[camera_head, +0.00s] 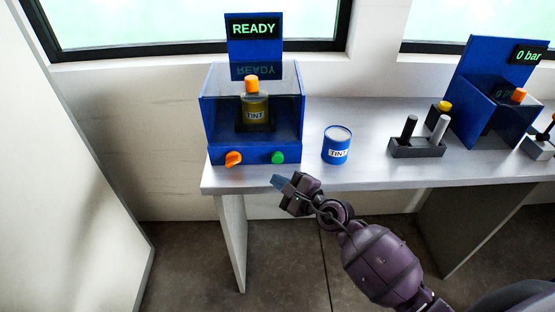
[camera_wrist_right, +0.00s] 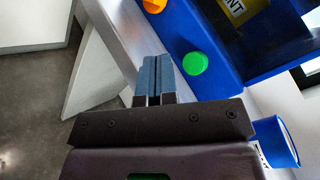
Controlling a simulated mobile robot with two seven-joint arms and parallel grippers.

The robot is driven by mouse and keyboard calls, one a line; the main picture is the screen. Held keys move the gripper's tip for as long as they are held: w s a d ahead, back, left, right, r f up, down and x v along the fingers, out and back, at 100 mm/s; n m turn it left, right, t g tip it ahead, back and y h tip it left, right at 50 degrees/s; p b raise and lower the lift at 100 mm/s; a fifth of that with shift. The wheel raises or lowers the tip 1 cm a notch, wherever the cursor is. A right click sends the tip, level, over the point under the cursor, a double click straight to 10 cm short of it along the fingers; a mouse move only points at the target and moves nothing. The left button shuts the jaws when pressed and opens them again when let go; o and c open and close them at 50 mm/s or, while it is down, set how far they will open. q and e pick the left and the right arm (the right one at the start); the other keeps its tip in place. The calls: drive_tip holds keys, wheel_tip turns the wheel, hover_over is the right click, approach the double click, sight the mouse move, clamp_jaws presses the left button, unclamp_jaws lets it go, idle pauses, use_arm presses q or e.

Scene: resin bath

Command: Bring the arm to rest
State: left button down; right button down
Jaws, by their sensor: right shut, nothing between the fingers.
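My right arm reaches up from the lower right in the head view, and its gripper (camera_head: 277,181) is in front of the table's near edge. The gripper is shut with nothing between its fingers; the fingers lie together in the right wrist view (camera_wrist_right: 154,78). In front of it stands a blue machine (camera_head: 207,140) with an orange knob (camera_head: 233,158), a green button (camera_head: 279,157) and a display reading READY (camera_head: 254,29). The green button also shows in the right wrist view (camera_wrist_right: 195,63), apart from the fingertips. My left gripper is not in view.
A bottle labelled TINT (camera_head: 254,107) with an orange cap stands inside the machine. A blue TINT can (camera_head: 336,146), a dark holder (camera_head: 418,149) with two rods and a second blue machine (camera_head: 478,70) reading 0 bar are on the grey table (camera_head: 370,176). Floor in front is clear.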

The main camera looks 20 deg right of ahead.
idle(0.5)
wheel_tip(320, 180, up, 5)
drive_tip(key=d+m+t+h, duration=0.2)
drive_tip(key=d+m+t, duration=0.15)
drive_tip(key=m, duration=1.45)
wheel_tip(320, 180, down, 3)
drive_tip(key=s+d+m+h, duration=0.3)
drive_tip(key=m+h, duration=0.1)
drive_tip(key=m, duration=1.1)
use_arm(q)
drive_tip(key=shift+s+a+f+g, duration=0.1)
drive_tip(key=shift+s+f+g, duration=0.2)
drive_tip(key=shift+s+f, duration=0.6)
use_arm(e)
drive_tip(key=s+d+f+m+g+h, duration=0.1)
drive_tip(key=s+d+f+m+g, duration=0.1)
drive_tip(key=s+f+m, duration=0.6)
drive_tip(key=s+d+f+m+g+h, duration=0.1)
drive_tip(key=s+d+f+m+g, duration=0.1)
drive_tip(key=s+f+m+g, duration=0.3)
drive_tip(key=s+f+m, duration=0.4)
drive_tip(key=s, duration=0.6)
drive_tip(key=shift+f+m+h, duration=0.25)
drive_tip(key=shift+m+h, duration=0.15)
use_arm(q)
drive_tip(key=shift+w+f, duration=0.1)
use_arm(e)
drive_tip(key=shift+w, duration=0.1)
